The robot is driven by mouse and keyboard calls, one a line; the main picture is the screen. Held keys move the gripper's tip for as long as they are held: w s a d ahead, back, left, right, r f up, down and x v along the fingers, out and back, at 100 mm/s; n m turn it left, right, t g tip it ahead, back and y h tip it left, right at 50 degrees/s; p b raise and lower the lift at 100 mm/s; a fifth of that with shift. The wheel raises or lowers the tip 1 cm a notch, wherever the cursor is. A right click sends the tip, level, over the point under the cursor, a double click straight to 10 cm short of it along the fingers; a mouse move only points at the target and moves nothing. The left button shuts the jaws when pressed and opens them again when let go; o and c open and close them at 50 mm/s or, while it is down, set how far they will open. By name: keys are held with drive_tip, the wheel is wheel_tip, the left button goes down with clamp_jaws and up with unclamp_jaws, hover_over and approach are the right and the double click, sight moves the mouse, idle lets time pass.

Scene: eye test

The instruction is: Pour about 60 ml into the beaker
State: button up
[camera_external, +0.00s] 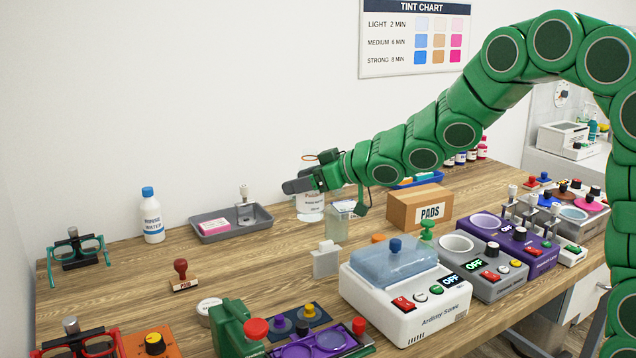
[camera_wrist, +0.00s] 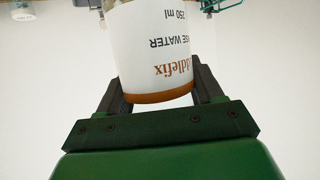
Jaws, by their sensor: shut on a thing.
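My gripper (camera_external: 303,185) is shut on a white-labelled container, the rinse-water container (camera_external: 311,205). In the wrist view the container (camera_wrist: 155,45) sits between the two dark fingers (camera_wrist: 160,95). Its upside-down label ends in "ddlefix" and reads "250 ml", with a brown-orange band at the edge nearest my gripper. It looks about upright in the external view; I cannot tell if it touches the table. A clear vessel (camera_external: 336,230), possibly the beaker, stands just right of it, partly hidden. Its liquid level cannot be read.
A white bottle with a blue cap (camera_external: 152,218) and a grey tray (camera_external: 206,236) stand to the left. A cardboard PADS box (camera_external: 405,208) and a white machine with a blue lid (camera_external: 400,300) stand to the right. A white block (camera_external: 326,262) stands in front. Wooden tabletop (camera_external: 245,272) is bare at centre left.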

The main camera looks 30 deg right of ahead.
sight(303, 164)
drive_tip(key=shift+r, duration=1.75)
drive_tip(key=shift+w+d+f+m+t+h, duration=0.15)
drive_tip(key=shift+w+d+m+h, duration=0.1)
drive_tip(key=shift+d, duration=0.35)
drive_tip(key=shift+w+d+f+m+t+h, duration=0.15)
drive_tip(key=shift+d+m+h, duration=0.1)
drive_tip(key=shift+d, duration=0.3)
drive_tip(key=w+d+m+t+h, duration=0.2)
drive_tip(key=d+m+h, duration=0.65)
drive_tip(key=d, duration=1.15)
wheel_tip(303, 164, down, 10)
drive_tip(key=shift+w+a+g+h, duration=0.2)
drive_tip(key=shift+a+g+h, duration=0.05)
drive_tip(key=shift+g+h, duration=0.1)
drive_tip(key=shift+f+n, duration=0.2)
drive_tip(key=shift+n, duration=0.25)
